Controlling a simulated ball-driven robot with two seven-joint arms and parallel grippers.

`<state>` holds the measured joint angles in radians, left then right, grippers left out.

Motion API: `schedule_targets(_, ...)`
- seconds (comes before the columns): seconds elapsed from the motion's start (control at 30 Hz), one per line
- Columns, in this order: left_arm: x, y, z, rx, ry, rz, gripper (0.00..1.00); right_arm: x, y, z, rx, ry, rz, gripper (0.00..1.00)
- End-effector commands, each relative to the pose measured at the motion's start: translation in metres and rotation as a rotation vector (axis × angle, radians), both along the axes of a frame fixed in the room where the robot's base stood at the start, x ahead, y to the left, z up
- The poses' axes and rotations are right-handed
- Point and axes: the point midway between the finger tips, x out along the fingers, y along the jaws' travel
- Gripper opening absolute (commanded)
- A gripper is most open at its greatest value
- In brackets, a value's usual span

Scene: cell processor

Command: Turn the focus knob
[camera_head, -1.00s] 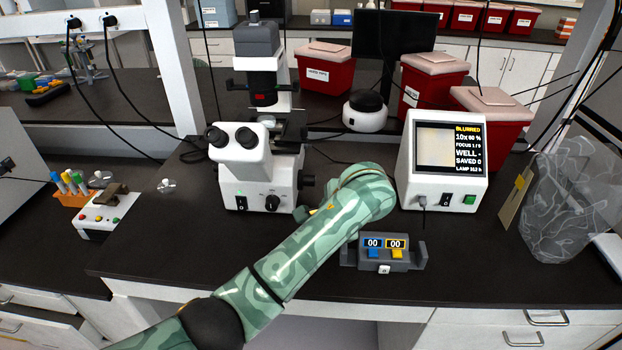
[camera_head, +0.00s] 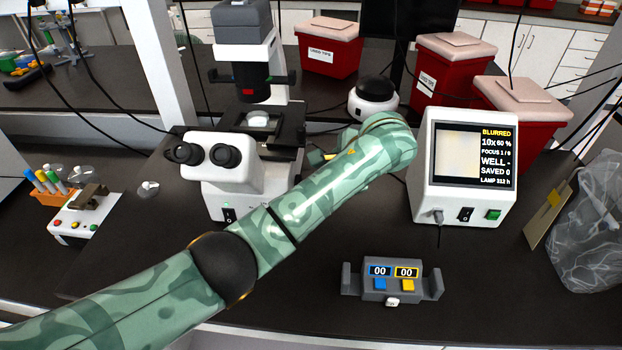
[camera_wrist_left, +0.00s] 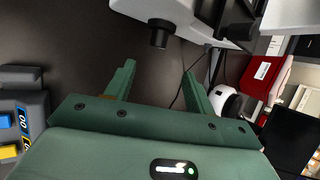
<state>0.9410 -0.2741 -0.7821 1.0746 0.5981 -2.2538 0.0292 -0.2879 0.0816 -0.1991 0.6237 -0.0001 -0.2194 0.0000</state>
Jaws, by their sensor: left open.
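The white microscope (camera_head: 222,178) stands left of centre in the head view, with its dark eyepieces facing front. Its side focus knob is hidden behind my left arm there. In the left wrist view a black knob (camera_wrist_left: 160,33) sticks out of the white microscope body, at the top. My left gripper (camera_wrist_left: 159,68) is open and empty, its two green fingers pointing at the knob, which lies just beyond the tips and between them. They look apart. In the head view the gripper is mostly hidden by my arm. The monitor (camera_head: 465,200) reads BLURRED, 10x and FOCUS 1. My right gripper is not in view.
A grey counter (camera_head: 392,280) with blue and yellow buttons lies in front of the monitor. A round white device with a black top (camera_head: 373,98) stands behind my arm. Red bins (camera_head: 455,80) stand at the back. A control box (camera_head: 88,215) is at left.

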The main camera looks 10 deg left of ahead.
Motion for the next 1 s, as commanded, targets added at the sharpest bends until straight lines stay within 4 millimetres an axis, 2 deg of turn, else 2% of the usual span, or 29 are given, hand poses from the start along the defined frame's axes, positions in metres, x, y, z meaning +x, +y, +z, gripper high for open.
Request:
schedule_targets(0.27, 0.030, 0.025, -0.055, 0.004, 0.002, 0.002, 0.54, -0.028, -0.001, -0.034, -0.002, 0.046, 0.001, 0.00)
schedule_targets(0.5, 0.058, 0.047, -0.101, 0.002, 0.003, 0.002, 0.54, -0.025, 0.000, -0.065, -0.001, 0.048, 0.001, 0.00)
schedule_targets(0.7, 0.071, 0.057, -0.120, 0.001, 0.000, 0.000, 0.54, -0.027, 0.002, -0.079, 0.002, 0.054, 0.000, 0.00)
schedule_targets(1.0, 0.075, 0.060, -0.122, -0.001, -0.001, 0.000, 0.54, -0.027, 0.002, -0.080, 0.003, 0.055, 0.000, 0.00)
